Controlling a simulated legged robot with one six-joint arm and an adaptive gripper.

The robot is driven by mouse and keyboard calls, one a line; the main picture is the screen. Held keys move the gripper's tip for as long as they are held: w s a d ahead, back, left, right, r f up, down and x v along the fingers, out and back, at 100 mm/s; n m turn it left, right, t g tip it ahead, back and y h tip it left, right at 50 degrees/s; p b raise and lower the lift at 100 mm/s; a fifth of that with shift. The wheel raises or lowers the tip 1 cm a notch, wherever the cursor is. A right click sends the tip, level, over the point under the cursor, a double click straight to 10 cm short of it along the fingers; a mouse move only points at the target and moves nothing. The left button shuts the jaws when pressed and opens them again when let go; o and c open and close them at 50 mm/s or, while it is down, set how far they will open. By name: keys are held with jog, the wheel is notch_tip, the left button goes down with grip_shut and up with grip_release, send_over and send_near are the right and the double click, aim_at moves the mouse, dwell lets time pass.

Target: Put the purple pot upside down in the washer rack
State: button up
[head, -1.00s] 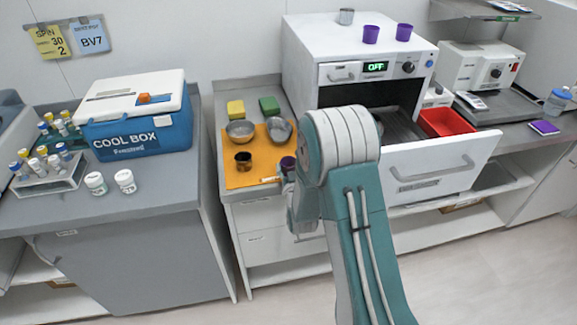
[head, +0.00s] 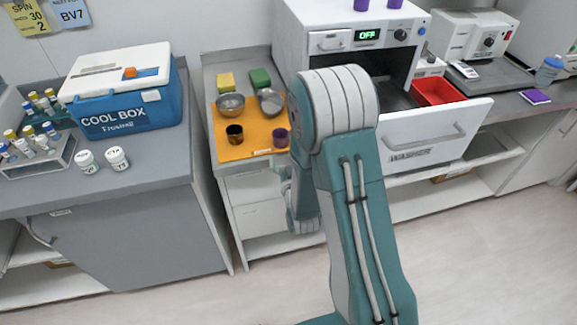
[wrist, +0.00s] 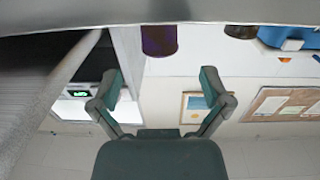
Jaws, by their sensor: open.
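A purple pot (head: 281,137) stands on the right part of an orange mat (head: 228,150) on the middle counter, beside my arm. In the wrist view, which looks upside down, a purple pot (wrist: 158,40) shows at the top, beyond my fingertips and apart from them. My gripper (wrist: 159,85) is open with nothing between its fingers. In the head view my arm hides the gripper. The washer (head: 408,140) has its front door pulled open. Its rack is mostly hidden behind the door and my arm. Two more purple pots (head: 361,4) (head: 396,3) stand on the washer top.
A dark pot (head: 234,134), two metal bowls (head: 231,105) (head: 270,102), a yellow sponge (head: 226,81) and a green sponge (head: 260,78) share the counter. A red bin (head: 437,91) is behind the washer door. A cool box (head: 122,92) stands left. The floor in front is clear.

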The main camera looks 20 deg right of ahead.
jog(key=s+r+g+y, duration=0.1)
jog(key=s+r+g, duration=0.55)
jog(key=r, duration=0.55)
jog(key=s+r+g, duration=0.2)
jog(key=s+r, duration=0.1)
jog(key=s, duration=0.8)
jog(key=s+r+g, duration=0.3)
jog(key=s+r, duration=0.1)
jog(key=s, duration=0.6)
jog(key=shift+s+d+r+g, duration=0.2)
jog(key=shift+s+r+g, duration=0.1)
jog(key=shift+s+g, duration=0.1)
